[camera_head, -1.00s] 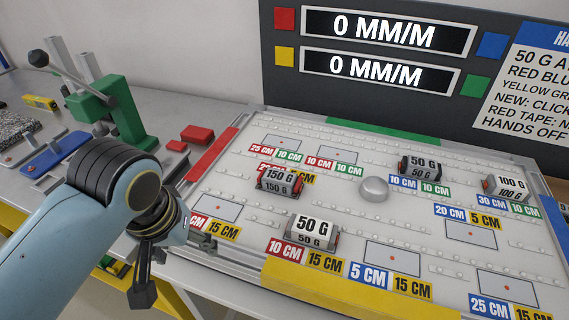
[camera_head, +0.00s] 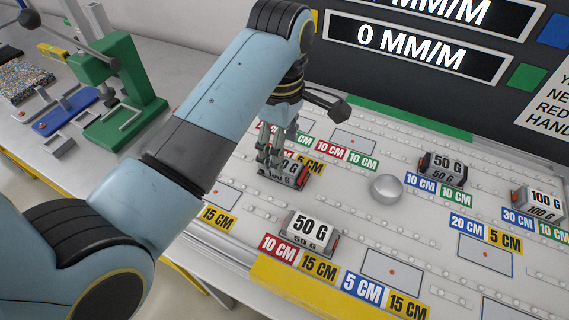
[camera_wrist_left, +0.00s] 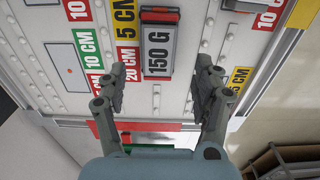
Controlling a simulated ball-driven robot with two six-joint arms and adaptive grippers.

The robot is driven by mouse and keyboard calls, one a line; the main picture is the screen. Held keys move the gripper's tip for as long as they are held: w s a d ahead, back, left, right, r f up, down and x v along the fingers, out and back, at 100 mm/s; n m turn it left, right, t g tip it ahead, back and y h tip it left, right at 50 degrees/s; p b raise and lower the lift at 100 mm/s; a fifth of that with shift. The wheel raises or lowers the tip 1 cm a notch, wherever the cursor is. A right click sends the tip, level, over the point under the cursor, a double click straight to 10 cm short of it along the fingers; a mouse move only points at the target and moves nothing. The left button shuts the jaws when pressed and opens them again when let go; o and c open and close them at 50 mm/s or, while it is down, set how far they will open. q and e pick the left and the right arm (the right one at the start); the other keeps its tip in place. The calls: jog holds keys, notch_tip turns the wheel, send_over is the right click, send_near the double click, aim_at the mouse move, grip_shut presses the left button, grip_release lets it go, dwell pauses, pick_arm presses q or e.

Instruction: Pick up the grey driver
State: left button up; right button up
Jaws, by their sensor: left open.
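I cannot single out a grey driver in either view. My left gripper (camera_head: 272,154) is open above the far left part of the white board (camera_head: 340,222), over a dark block marked 150 G (camera_head: 298,180). The gripper's fingers partly hide this block in the head view. In the left wrist view, the open fingers (camera_wrist_left: 160,76) point toward the 150 G block (camera_wrist_left: 159,45), which lies in line with the gap between them. Nothing is held. My right gripper is not in view.
More blocks sit on the board: 50 G at the front (camera_head: 310,234), 50 G at the back (camera_head: 443,168) and 100 G at right (camera_head: 540,203). A silver dome (camera_head: 386,188) stands mid-board. A green lever press (camera_head: 118,85) stands at left. A dark display panel (camera_head: 420,50) rises behind.

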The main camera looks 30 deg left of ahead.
aim_at(295, 173)
pick_arm(q)
jog(key=shift+w+f, duration=0.1)
jog(key=shift+f, duration=0.3)
notch_tip(295, 173, down, 4)
jog(key=shift+d+f+p, duration=0.15)
jog(key=shift+f+p, duration=0.05)
jog(key=shift+p, duration=0.45)
jog(key=shift+f, duration=0.4)
jog(key=c, duration=1.3)
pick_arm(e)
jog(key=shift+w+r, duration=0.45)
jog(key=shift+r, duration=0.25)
